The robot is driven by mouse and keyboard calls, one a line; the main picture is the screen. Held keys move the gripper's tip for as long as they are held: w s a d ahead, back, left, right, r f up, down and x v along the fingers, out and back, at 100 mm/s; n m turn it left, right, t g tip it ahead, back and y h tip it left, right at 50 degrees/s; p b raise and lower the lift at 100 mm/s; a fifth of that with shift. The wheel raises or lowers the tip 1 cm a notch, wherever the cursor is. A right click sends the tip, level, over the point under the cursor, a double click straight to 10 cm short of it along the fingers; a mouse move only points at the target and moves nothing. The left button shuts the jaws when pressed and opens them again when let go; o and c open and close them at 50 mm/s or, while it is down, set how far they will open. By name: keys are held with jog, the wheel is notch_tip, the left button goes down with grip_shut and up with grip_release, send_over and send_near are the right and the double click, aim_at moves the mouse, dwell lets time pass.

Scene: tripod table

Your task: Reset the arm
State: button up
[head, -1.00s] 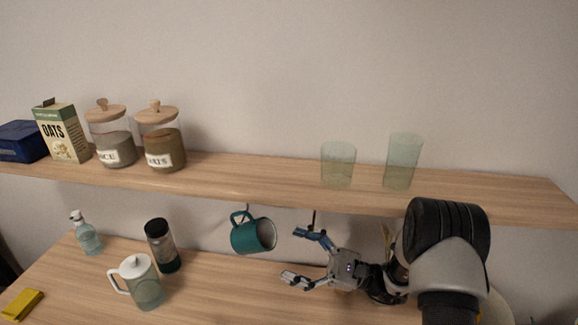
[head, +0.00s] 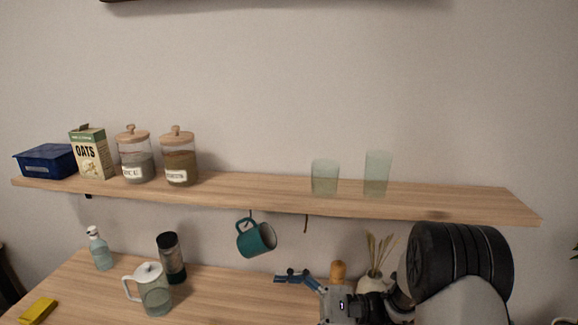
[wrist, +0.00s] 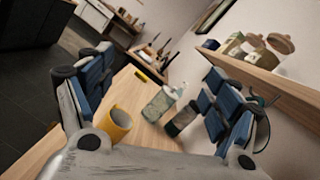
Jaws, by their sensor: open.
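My gripper (head: 290,280) is low in the head view, over the table and below and right of a hanging teal mug (head: 256,240). Its upper blue finger shows there, and the lower part is cut off by the frame. In the wrist view my gripper (wrist: 160,68) has its two blue fingers spread wide with nothing held between them. A yellow cup-like thing (wrist: 117,122) shows beyond the gap, nearer the left finger. I cannot see it in the head view.
The shelf (head: 440,208) above holds jars, an oats box (head: 92,155), a blue bin (head: 46,160) and two glasses. The table (head: 215,295) carries a pitcher (head: 155,292), a dark tumbler (head: 171,258), a soap bottle (head: 99,250) and a yellow block (head: 38,310). A vase (head: 372,283) stands near my arm.

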jog(key=s+d+r+n+g+h, duration=0.15)
jog(key=s+n+h, duration=0.3)
jog(key=s, duration=0.45)
jog(key=s+r+n+g+h, duration=0.1)
jog(key=s+r+n+h, duration=0.2)
jog(key=s+h, duration=0.45)
jog(key=s+d+n+t+h, duration=0.2)
jog(key=s+d+t+h, duration=0.1)
jog(key=d, duration=0.4)
jog(key=s+d+r+n+t+h, duration=0.1)
jog(key=s+d+n+t+h, duration=0.1)
jog(key=d, duration=0.5)
jog(key=shift+s+r+n+t+h, duration=0.35)
jog(key=shift+s+t+h, duration=0.55)
jog(key=shift+t+h, duration=0.5)
jog(key=shift+d, duration=0.1)
jog(key=shift+c, duration=0.2)
